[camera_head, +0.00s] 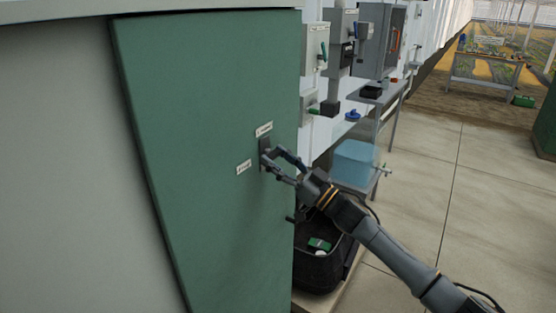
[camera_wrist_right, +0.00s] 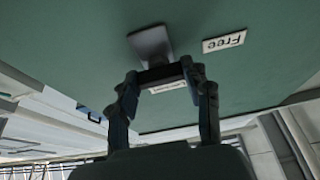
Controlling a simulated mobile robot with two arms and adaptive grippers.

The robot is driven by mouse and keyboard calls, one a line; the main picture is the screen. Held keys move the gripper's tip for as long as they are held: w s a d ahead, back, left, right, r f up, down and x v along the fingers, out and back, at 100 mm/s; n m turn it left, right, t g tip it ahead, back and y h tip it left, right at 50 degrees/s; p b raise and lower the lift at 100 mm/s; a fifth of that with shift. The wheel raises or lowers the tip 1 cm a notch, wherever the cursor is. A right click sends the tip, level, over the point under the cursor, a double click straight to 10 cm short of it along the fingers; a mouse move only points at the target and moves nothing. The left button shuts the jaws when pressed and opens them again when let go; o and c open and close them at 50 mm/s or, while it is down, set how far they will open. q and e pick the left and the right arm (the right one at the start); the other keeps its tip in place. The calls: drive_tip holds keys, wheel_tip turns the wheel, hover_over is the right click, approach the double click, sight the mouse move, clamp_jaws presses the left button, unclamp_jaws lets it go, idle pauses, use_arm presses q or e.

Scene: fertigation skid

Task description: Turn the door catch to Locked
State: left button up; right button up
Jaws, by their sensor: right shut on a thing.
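The green cabinet door (camera_head: 200,160) fills the left half of the head view. A small dark grey catch (camera_head: 265,145) sits near its right edge, with one white label (camera_head: 264,129) above it and another (camera_head: 244,168) to its lower left. My right gripper (camera_head: 272,158) reaches in from the right and is shut on the catch's handle. In the right wrist view the catch's grey plate (camera_wrist_right: 151,42) shows just beyond my fingertips (camera_wrist_right: 162,76). A label reading "Free" (camera_wrist_right: 224,42) is to its right. Another label (camera_wrist_right: 168,87) is partly hidden behind the fingers. The handle's exact angle is unclear.
Right of the door are wall-mounted switch boxes (camera_head: 315,48), a bench (camera_head: 388,97) and a pale blue tank (camera_head: 354,164). A black open bin (camera_head: 318,270) holding small items stands below my right arm. Open tiled floor (camera_head: 490,220) lies to the right.

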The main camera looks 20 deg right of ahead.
drive_tip(key=shift+n, duration=0.4)
drive_tip(key=n+g+y, duration=0.1)
drive_tip(key=n, duration=0.2)
drive_tip(key=n+g+y+b, duration=0.1)
drive_tip(key=n+g, duration=0.1)
drive_tip(key=n, duration=0.2)
drive_tip(key=n+g+y+b, duration=0.1)
drive_tip(key=n+g, duration=0.1)
drive_tip(key=n, duration=0.2)
drive_tip(key=shift+w+d+r, duration=0.1)
drive_tip(key=shift+w+d, duration=0.05)
drive_tip(key=shift+d, duration=0.05)
drive_tip(key=n+g, duration=0.1)
drive_tip(key=n, duration=0.1)
drive_tip(key=n+g, duration=0.1)
drive_tip(key=n, duration=0.2)
drive_tip(key=shift+r+n+g, duration=0.1)
drive_tip(key=shift+n+g, duration=0.2)
drive_tip(key=shift+n+g+h, duration=0.3)
drive_tip(key=shift+n+h, duration=0.05)
drive_tip(key=shift+n, duration=0.9)
drive_tip(key=shift+n+g+h, duration=0.3)
drive_tip(key=shift+n+h, duration=0.05)
drive_tip(key=shift+n, duration=0.9)
drive_tip(key=o, duration=1.2)
drive_tip(key=shift+c, duration=0.2)
